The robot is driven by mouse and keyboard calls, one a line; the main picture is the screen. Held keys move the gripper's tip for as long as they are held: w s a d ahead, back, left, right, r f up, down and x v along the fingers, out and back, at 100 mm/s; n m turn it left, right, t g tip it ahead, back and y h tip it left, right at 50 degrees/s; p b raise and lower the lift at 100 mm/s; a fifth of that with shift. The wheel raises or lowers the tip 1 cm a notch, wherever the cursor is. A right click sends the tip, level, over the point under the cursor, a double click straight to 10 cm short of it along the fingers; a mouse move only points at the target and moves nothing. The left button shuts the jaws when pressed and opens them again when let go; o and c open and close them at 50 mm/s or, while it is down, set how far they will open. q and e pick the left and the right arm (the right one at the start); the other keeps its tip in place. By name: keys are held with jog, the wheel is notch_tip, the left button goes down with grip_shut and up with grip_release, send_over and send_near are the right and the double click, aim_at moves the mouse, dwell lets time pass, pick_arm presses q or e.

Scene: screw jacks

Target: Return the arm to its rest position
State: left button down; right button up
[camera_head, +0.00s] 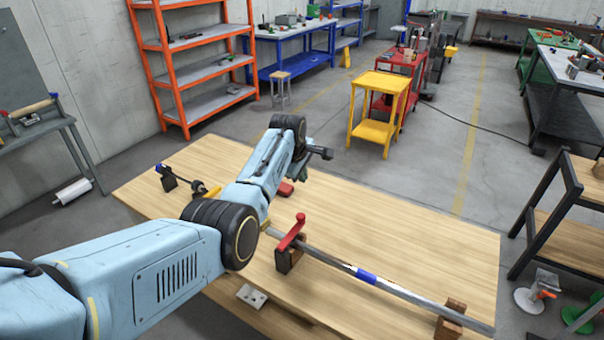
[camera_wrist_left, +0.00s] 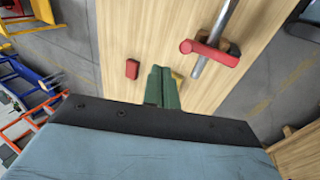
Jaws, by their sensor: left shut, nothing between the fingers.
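My left arm reaches in from the left over the wooden workbench (camera_head: 400,235). My left gripper (camera_head: 299,168) is partly hidden behind my wrist, above the far left part of the bench. In the left wrist view its green fingers (camera_wrist_left: 162,88) are together with nothing between them. A long metal rod (camera_head: 400,290) with a blue band lies across wooden blocks, with a red lever (camera_head: 292,232) near its left part. The lever also shows in the wrist view (camera_wrist_left: 210,53), apart from the fingers. My right gripper is not visible.
A small red block (camera_wrist_left: 132,69) lies on the bench near the fingers. A black bracket (camera_head: 168,180) with a bar stands at the bench's left end, and my arm hides part of it. The bench's right part behind the rod is clear. A yellow cart (camera_head: 380,95) stands beyond.

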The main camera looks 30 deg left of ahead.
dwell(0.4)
pick_arm(q)
jog(key=s+d+f+m+y, duration=0.1)
jog(key=s+f+m, duration=0.45)
jog(key=s, duration=0.45)
jog(key=s+d+f+m, duration=0.1)
jog(key=s+f+m, duration=0.4)
jog(key=s, duration=0.5)
jog(key=s+d+r+m, duration=0.1)
jog(key=s+d+m, duration=0.2)
jog(key=s, duration=0.5)
jog(key=s+d+r+m+g+h, duration=0.1)
jog(key=s+d+m, duration=0.15)
jog(key=s, duration=0.65)
jog(key=s+d+r+m, duration=0.1)
jog(key=s+d+m, duration=0.15)
jog(key=s, duration=0.55)
notch_tip(320, 180, down, 31)
jog(key=s+g+b, duration=0.1)
jog(key=b, duration=0.7)
jog(key=s+a+f+b, duration=0.1)
jog(key=s+f+b, duration=0.3)
jog(key=s+f, duration=0.4)
jog(key=s+a+f+m+g+b, duration=0.1)
jog(key=s+f+b, duration=0.3)
jog(key=s+f, duration=0.5)
notch_tip(320, 180, down, 7)
jog(key=shift+a+f+g, duration=0.15)
jog(key=shift+a+g, duration=0.15)
jog(key=shift+a, duration=0.25)
